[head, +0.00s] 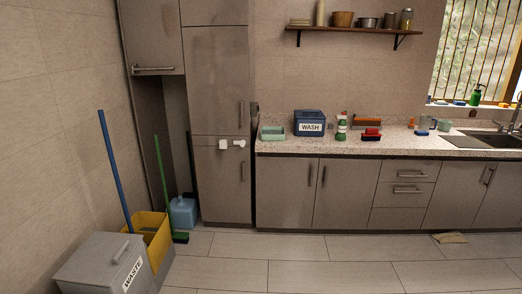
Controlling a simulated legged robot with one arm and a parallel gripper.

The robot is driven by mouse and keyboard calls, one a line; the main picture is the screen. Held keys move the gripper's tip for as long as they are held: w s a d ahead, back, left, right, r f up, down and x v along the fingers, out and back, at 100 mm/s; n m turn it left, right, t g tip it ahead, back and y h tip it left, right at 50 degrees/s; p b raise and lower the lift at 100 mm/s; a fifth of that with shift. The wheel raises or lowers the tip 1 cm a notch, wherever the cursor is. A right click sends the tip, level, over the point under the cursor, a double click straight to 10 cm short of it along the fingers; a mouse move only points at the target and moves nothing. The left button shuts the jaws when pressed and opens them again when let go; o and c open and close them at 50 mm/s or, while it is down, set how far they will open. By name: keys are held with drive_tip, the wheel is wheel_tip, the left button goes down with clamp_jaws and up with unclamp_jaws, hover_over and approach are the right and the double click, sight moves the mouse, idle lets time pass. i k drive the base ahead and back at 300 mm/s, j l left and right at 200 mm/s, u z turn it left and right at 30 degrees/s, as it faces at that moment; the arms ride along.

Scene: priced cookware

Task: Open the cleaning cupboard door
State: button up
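A tall grey-brown cupboard (222,85) stands left of the counter. Its upper and lower doors look shut, each with a vertical bar handle near the right edge, the upper handle (241,113) and the lower handle (242,171). A white latch-like fitting (232,144) sits near the seam between the doors. Left of it is a recess with a green-handled broom (160,180) and a blue dustpan (183,211), under a shut overhead door (152,40) with a horizontal handle. No label tells which door is the cleaning cupboard's. My gripper is not in view.
A grey waste bin (90,262) and a yellow bucket (157,229) with a blue pole stand at front left, before the recess. A blue wash box (310,123) and several small items are on the counter. A cloth (449,238) lies at right; the middle floor is clear.

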sight(216, 58)
drive_tip(key=i+l, duration=0.15)
drive_tip(key=i, duration=1.7)
drive_tip(key=i+j+u, duration=0.1)
drive_tip(key=i+u, duration=0.25)
drive_tip(key=i, duration=0.3)
drive_tip(key=i+l+u, duration=0.1)
drive_tip(key=i+u, duration=0.25)
drive_tip(key=i, duration=0.3)
drive_tip(key=i+l+u, duration=0.35)
drive_tip(key=i, duration=0.25)
drive_tip(key=j, duration=0.1)
